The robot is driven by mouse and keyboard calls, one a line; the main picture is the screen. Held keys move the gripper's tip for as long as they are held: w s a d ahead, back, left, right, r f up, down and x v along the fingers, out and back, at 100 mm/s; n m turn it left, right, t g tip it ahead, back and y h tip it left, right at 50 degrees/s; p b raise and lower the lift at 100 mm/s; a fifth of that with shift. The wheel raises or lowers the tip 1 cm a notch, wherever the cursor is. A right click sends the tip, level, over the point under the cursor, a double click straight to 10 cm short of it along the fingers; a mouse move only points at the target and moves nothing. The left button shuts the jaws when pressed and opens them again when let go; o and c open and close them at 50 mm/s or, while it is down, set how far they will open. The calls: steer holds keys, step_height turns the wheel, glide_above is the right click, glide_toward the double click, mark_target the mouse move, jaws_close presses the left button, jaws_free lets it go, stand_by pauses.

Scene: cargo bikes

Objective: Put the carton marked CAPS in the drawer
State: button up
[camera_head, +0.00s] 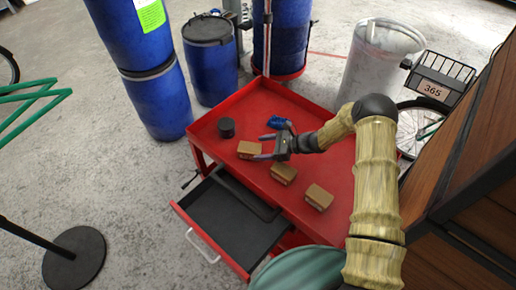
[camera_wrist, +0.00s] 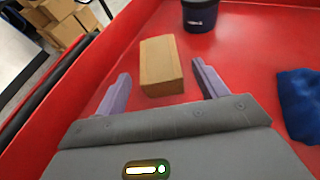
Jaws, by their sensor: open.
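Three small brown cartons stand on the red cart top: one at the left (camera_head: 249,149), one in the middle (camera_head: 284,173) and one at the right (camera_head: 319,197). I cannot read a CAPS marking on any of them. My gripper (camera_head: 264,147) is open over the cart, its fingers pointing at the left carton. In the wrist view a carton (camera_wrist: 160,63) lies ahead of and between the two fingertips (camera_wrist: 161,79), with nothing gripped. The drawer (camera_head: 219,215) is pulled out at the cart's front left; its visible dark floor looks empty.
A dark round tub (camera_head: 226,128) and a crumpled blue cloth (camera_head: 278,121) lie on the cart top near the cartons. The cart has a raised red rim (camera_head: 215,110). Blue barrels (camera_head: 211,70) stand behind it, and wooden shelving (camera_head: 470,130) is close on the right.

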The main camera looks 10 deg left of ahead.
steer(key=b+v, duration=0.2)
steer(key=v, duration=1.3)
steer(key=shift+s, duration=0.3)
steer(key=shift+d, duration=0.15)
steer(key=s+d+r+n+t+h, duration=0.1)
steer(key=s+d+r+n+h, duration=0.4)
steer(key=s+n, duration=0.4)
steer(key=s+d+r+n+t+h, duration=0.1)
steer(key=s+d+r+n+h, duration=0.5)
steer(key=s, duration=0.7)
step_height(320, 180, up, 4)
steer(key=n+h, duration=0.2)
steer(key=n, duration=0.1)
steer(key=shift+d+t, duration=0.2)
steer(key=shift+t, duration=0.1)
steer(key=shift+f, duration=0.1)
steer(key=w+p+v, duration=0.1)
steer(key=p+v, duration=0.4)
steer(key=v, duration=0.1)
steer(key=shift+a+p, duration=0.15)
steer(key=shift+p, duration=0.15)
